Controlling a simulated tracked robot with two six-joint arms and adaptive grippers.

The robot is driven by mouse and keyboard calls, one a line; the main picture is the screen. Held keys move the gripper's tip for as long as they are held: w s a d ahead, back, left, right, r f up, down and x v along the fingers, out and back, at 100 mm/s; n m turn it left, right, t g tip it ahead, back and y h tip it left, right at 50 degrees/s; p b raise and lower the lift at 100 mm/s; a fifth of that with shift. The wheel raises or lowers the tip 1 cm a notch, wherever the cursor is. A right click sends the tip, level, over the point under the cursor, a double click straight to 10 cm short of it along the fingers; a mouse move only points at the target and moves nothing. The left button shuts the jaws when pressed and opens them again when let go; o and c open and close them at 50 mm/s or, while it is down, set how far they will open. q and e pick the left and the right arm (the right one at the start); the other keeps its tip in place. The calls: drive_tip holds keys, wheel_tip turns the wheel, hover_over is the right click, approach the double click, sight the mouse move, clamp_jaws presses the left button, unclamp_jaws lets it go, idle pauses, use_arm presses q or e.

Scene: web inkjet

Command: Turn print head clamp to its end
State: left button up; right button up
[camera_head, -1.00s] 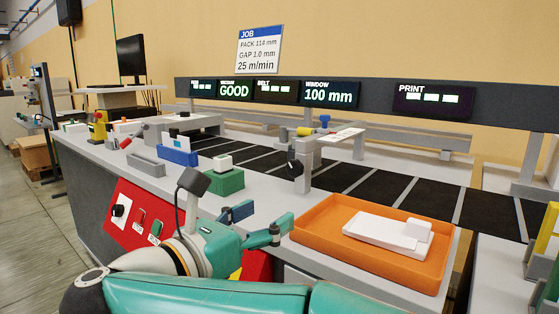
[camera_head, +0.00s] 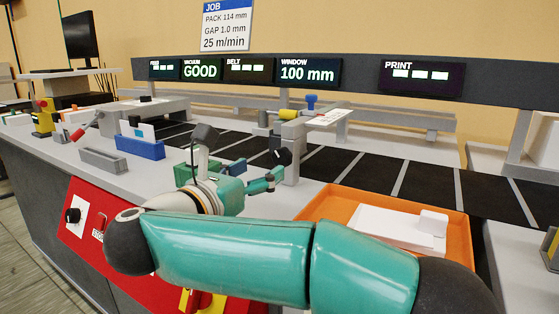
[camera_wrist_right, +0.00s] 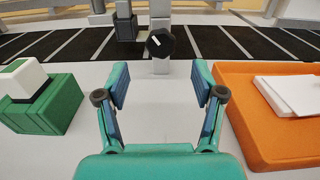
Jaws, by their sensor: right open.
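The print head clamp looks to be the black round knob (camera_wrist_right: 160,42) with a white mark, on a grey post (camera_wrist_right: 160,66) beside the black belt. In the head view the knob (camera_head: 284,157) sits low on the post, just beyond my right gripper (camera_head: 258,176). In the right wrist view that gripper (camera_wrist_right: 160,88) is open and empty, its fingers apart and pointing at the post. The knob is ahead of the fingertips, apart from them, and the white mark slants. My left gripper is not in view.
An orange tray (camera_wrist_right: 240,125) with white pieces lies right of the gripper. A green block (camera_wrist_right: 55,108) with a white top stands left. A blue holder (camera_head: 140,147) is farther left. The counter between block and tray is clear. Displays read GOOD and 100 mm.

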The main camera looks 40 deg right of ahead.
sight(277, 159)
drive_tip(key=x, duration=0.8)
drive_tip(key=shift+b, duration=0.3)
drive_tip(key=shift+r, duration=0.1)
drive_tip(key=c, duration=1.1)
drive_tip(key=shift+c, duration=0.2)
drive_tip(key=shift+n, duration=0.4)
drive_tip(key=n, duration=0.2)
drive_tip(key=shift+w+a+n, duration=0.1)
drive_tip(key=shift+n, duration=0.2)
drive_tip(key=shift+n+p, duration=0.7)
drive_tip(key=shift+n, duration=1.1)
drive_tip(key=shift+a, duration=0.1)
